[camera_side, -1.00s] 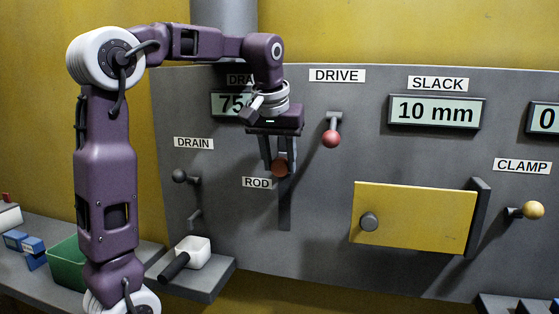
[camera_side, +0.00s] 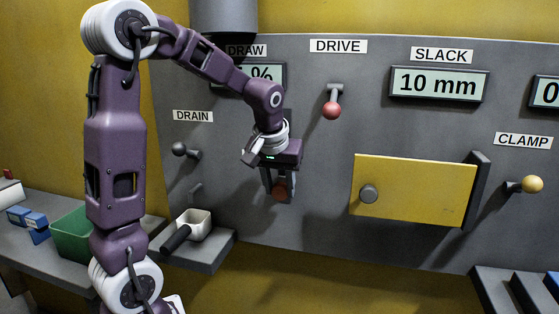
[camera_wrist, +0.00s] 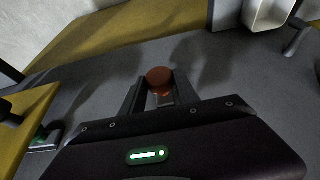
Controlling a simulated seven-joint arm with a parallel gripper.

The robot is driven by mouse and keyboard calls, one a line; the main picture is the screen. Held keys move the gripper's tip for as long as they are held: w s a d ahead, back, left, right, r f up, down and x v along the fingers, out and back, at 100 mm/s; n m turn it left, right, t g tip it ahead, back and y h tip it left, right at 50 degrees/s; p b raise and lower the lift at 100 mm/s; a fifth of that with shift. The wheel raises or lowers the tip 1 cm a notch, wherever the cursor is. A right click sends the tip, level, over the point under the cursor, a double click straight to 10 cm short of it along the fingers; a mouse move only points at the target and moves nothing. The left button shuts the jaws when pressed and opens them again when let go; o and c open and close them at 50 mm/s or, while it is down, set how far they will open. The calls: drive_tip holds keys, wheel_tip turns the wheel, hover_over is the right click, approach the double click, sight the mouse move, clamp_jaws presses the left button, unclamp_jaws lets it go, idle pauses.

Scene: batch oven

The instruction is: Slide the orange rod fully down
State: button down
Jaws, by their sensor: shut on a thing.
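The orange rod's knob (camera_side: 279,188) is low on the grey panel, near the panel's lower edge. My gripper (camera_side: 279,190) is shut on it, with a finger on each side. In the wrist view the round reddish-orange knob (camera_wrist: 159,78) sits between the two fingertips of my gripper (camera_wrist: 160,92). The slot and the ROD label are hidden behind my gripper and wrist in the side view, so I cannot tell how much slot is left below the knob.
The red DRIVE lever (camera_side: 332,110) is up and right of my wrist. The DRAIN lever (camera_side: 180,149) is to the left, above a white cup with a dark handle (camera_side: 195,222). A yellow door (camera_side: 415,191) is on the right. The DRAW display (camera_side: 265,72) is partly covered by my arm.

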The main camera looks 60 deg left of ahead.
sight(279, 198)
drive_tip(key=shift+s+f, duration=0.1)
drive_tip(key=shift+f, duration=1.75)
drive_tip(key=c, duration=0.9)
unclamp_jaws()
drive_tip(key=shift+r, duration=0.15)
drive_tip(key=v, duration=0.7)
